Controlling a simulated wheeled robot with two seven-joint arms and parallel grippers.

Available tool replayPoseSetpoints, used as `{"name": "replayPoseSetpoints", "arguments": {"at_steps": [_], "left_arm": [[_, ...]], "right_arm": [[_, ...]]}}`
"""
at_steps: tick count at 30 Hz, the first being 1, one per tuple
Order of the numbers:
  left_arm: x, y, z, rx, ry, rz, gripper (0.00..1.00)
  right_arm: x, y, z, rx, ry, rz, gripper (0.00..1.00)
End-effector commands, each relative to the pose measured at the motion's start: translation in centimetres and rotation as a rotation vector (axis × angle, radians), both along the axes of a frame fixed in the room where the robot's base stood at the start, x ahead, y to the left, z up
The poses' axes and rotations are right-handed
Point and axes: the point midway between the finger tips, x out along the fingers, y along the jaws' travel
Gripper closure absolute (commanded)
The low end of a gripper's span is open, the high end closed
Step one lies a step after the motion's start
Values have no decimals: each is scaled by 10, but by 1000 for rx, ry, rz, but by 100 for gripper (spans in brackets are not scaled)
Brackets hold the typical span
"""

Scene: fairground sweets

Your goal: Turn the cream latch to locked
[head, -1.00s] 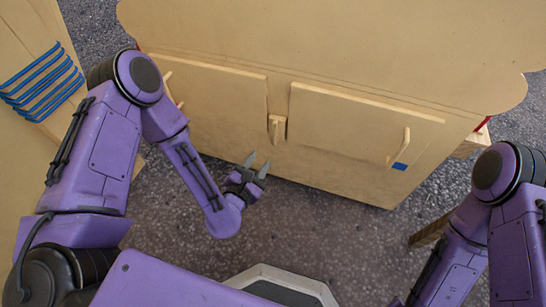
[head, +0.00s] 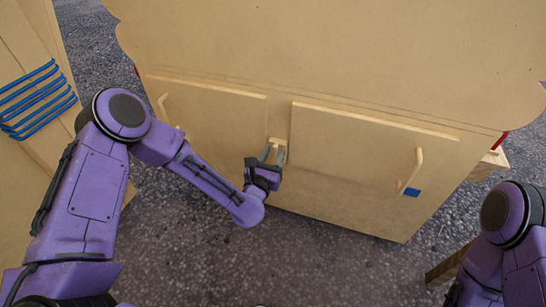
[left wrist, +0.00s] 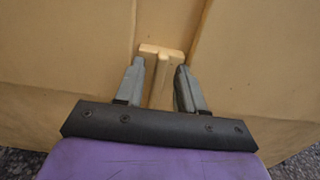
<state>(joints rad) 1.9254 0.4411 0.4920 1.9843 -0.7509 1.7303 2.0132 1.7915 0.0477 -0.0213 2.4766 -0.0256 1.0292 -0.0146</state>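The cream latch (head: 277,146) sits on the cabinet front between two doors, and in the left wrist view the latch (left wrist: 160,76) shows as a small block with a bar pointing down toward me. My left gripper (head: 272,156) is at the latch. In the left wrist view its two fingers (left wrist: 161,88) are apart, one on each side of the latch's bar, with small gaps visible. Whether a finger touches it I cannot tell. My right gripper is out of view; only part of my right arm shows at the right edge.
The left door (head: 215,120) and right door (head: 350,160) are shut, each with a handle. Blue bars (head: 38,102) are on a wooden panel at the left. Open floor (head: 320,265) lies in front.

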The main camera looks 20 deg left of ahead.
Motion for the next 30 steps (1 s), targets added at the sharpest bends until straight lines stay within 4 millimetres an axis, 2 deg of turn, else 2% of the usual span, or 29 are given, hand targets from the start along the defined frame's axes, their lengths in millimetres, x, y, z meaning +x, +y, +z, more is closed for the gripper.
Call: {"name": "replayPoseSetpoints", "arguments": {"at_steps": [4, 7, 8, 20, 30], "left_arm": [[0, 0, 0, 0, 0, 0, 62], [0, 0, 0, 1, 0, 0, 94], [-1, 0, 0, 1, 0, 0, 100], [-1, -2, 0, 42, 0, -1, 100], [-2, -10, -2, 271, -5, -3, 100]], "right_arm": [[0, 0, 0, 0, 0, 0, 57], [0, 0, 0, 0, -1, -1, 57], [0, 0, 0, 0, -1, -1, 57], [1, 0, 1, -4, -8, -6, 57], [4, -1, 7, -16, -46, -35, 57]]}}
